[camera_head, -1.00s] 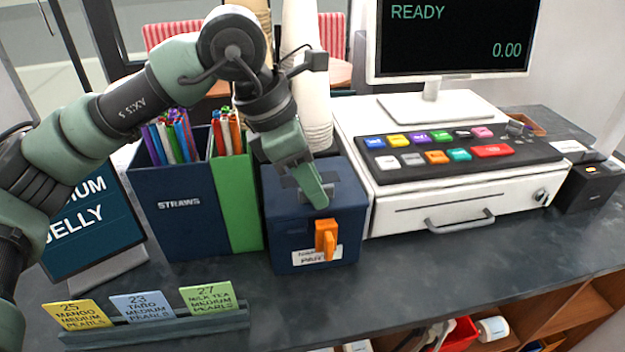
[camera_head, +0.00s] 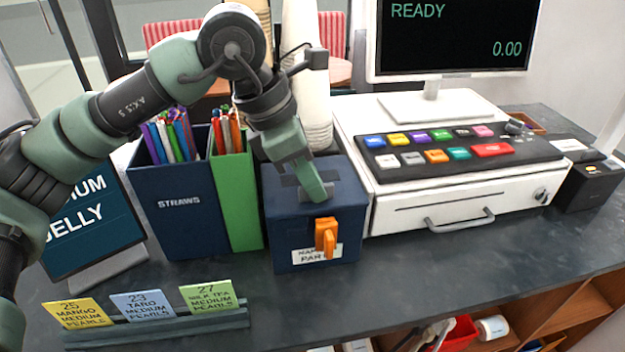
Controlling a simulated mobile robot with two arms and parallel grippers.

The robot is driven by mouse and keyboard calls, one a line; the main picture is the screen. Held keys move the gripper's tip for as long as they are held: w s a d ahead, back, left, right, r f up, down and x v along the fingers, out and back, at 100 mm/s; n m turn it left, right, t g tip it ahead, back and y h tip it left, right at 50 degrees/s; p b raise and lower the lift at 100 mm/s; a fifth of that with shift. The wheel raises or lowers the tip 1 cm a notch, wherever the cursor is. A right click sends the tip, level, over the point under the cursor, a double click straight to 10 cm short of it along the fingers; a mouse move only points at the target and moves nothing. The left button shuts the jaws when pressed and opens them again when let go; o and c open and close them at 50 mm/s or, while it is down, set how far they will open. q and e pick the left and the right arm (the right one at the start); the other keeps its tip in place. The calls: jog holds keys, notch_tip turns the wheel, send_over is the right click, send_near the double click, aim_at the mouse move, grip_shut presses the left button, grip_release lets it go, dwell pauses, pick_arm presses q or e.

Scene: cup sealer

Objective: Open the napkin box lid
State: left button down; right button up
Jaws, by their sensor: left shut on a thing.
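The napkin box (camera_head: 288,232) is a dark blue box in the middle of the counter, with a white label (camera_head: 303,256) low on its front. An orange latch-like piece (camera_head: 326,237) sticks out from the front and covers part of the label. The lid (camera_head: 348,171) lies flat and looks shut. My left gripper (camera_head: 315,193) points down over the front middle of the lid, just above the orange piece. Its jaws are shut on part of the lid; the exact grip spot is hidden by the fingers. My right gripper is not in view.
A blue straw holder (camera_head: 180,215) and a green one (camera_head: 236,200) stand close on the box's left. The white cash register (camera_head: 450,208) is close on its right. Stacked cups (camera_head: 303,90) stand behind. A card rack (camera_head: 160,330) is in front; the counter between is clear.

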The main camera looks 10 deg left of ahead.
pick_arm(q)
jog(key=shift+r, duration=0.15)
dwell(0.8)
jog(key=shift+w+a+r+g+p, duration=0.1)
jog(key=shift+w+r+g+p, duration=0.25)
jog(key=shift+r+g+p, duration=0.55)
jog(key=shift+w+a+r+n+g+h+p, duration=0.1)
jog(key=shift+w+r+n+g+h+p, duration=0.3)
jog(key=shift+p, duration=0.35)
jog(key=shift+w+a+r+p, duration=0.2)
jog(key=shift+w+r, duration=0.15)
jog(key=shift+r, duration=0.2)
jog(key=shift+w+a+r+p, duration=0.1)
jog(key=shift+w+r+p, duration=0.05)
jog(key=shift+w+r, duration=0.3)
jog(key=shift+w+a+r, duration=0.15)
jog(key=shift+w+r, duration=0.25)
jog(key=shift+r, duration=0.05)
